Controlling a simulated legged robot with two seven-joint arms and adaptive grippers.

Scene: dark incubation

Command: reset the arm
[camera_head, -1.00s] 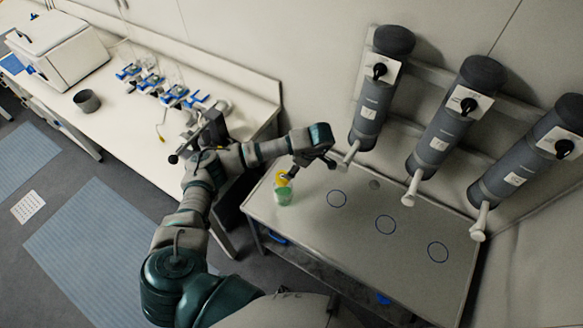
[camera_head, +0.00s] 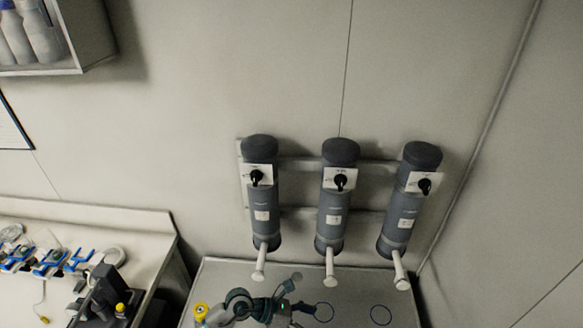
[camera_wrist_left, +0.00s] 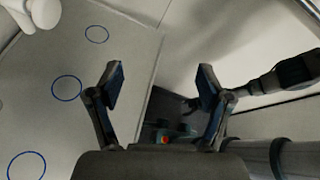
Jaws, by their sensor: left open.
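My left arm shows at the bottom edge of the head view, low over the grey table (camera_head: 228,268). My left gripper (camera_head: 298,308) is near the blue rings there. In the left wrist view my left gripper (camera_wrist_left: 160,88) has its two fingers wide apart with nothing between them. A yellow cap (camera_head: 200,311) shows at the table's left side, with what is below it cut off by the frame. My right gripper is not clearly seen in any view.
Three grey wall cylinders with white spouts (camera_head: 337,205) hang above the table. Blue rings (camera_head: 381,315) mark the tabletop, also in the left wrist view (camera_wrist_left: 67,88). A white bench (camera_head: 120,225) with blue-clamped items stands left. A wall shelf (camera_head: 85,50) is upper left.

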